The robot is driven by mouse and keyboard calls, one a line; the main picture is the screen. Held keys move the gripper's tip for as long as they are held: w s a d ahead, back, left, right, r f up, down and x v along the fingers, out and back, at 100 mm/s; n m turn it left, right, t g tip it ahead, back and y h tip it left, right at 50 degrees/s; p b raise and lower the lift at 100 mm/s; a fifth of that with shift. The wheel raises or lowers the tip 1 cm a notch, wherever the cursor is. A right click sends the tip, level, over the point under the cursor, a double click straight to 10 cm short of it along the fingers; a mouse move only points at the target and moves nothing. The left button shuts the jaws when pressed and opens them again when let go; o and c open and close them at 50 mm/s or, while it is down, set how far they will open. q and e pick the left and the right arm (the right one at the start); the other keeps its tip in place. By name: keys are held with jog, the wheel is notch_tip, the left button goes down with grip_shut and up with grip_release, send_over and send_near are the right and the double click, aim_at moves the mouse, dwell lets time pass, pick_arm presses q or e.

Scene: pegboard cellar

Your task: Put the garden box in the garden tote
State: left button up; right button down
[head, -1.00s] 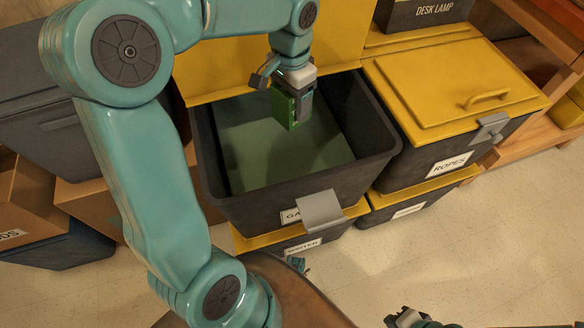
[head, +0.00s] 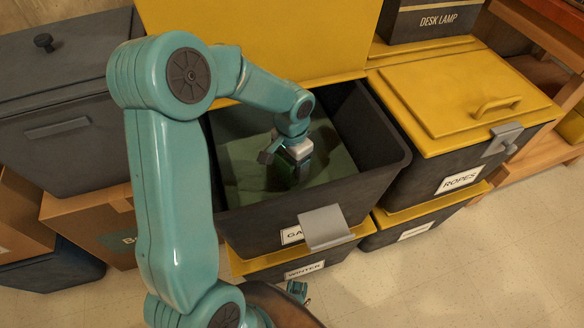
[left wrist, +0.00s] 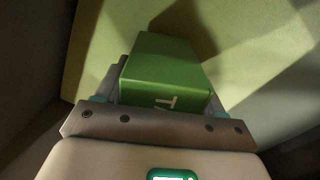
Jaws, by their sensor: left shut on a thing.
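The garden box (head: 283,172) is a small green box, mostly hidden behind my left gripper in the head view. In the left wrist view the green box (left wrist: 168,75) sits between the two fingers, with part of some white lettering on it. My left gripper (head: 287,168) is shut on it and holds it down inside the garden tote. The garden tote (head: 262,232) is a dark, open bin with a green inside; its label is partly covered by a grey latch. I cannot tell whether the box touches the bottom.
The tote's yellow lid (head: 260,35) stands raised behind it. A closed ropes tote (head: 455,100) with a yellow lid is at right, a grey bin (head: 60,140) at left. The winter tote (head: 290,268) is underneath. Floor (head: 460,260) is clear at lower right.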

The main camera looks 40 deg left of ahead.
pick_arm(q)
jog(key=shift+f, duration=0.7)
jog(key=shift+r, duration=0.1)
jog(key=shift+f, duration=0.2)
jog(key=o, duration=1.1)
jog(key=shift+r, duration=0.1)
jog(key=shift+o, duration=0.2)
notch_tip(320, 180, up, 12)
jog(key=p, duration=0.4)
jog(key=shift+r, duration=0.15)
